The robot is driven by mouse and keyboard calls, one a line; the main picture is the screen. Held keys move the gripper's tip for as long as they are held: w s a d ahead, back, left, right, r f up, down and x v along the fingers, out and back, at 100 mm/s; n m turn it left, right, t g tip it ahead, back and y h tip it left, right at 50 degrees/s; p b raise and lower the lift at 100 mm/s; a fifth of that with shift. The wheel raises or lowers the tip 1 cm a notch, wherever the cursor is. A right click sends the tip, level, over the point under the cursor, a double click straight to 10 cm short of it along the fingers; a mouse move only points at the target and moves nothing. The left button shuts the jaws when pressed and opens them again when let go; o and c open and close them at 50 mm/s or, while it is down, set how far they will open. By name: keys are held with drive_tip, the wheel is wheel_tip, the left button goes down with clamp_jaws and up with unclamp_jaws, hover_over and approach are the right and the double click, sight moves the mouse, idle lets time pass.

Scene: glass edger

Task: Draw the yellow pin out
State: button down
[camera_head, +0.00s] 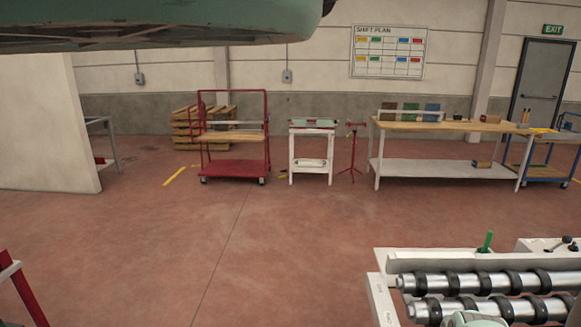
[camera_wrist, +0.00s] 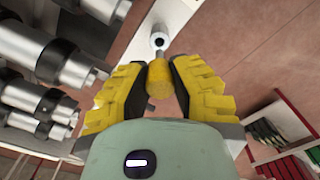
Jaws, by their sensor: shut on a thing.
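The yellow pin (camera_wrist: 157,76) shows in the wrist view as a yellow knob with a short grey metal shank. The shank points up the picture towards a white round socket (camera_wrist: 157,42) with a dark opening, on a white rail. I cannot tell whether the shank's tip is still inside the socket. My gripper (camera_wrist: 158,82) has yellow ribbed fingers, one on each side of the knob, and is shut on it. The pin does not show clearly in the head view.
Steel rollers with black rings (camera_head: 480,283) lie close by; they also show at the wrist view's left (camera_wrist: 35,60). A green upright handle (camera_head: 487,241) stands behind them. A red-edged rack (camera_wrist: 285,130) is at the wrist view's right. The middle floor is clear.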

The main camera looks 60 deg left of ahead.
drive_tip(key=shift+r+p, duration=0.65)
drive_tip(key=shift+r, duration=1.4)
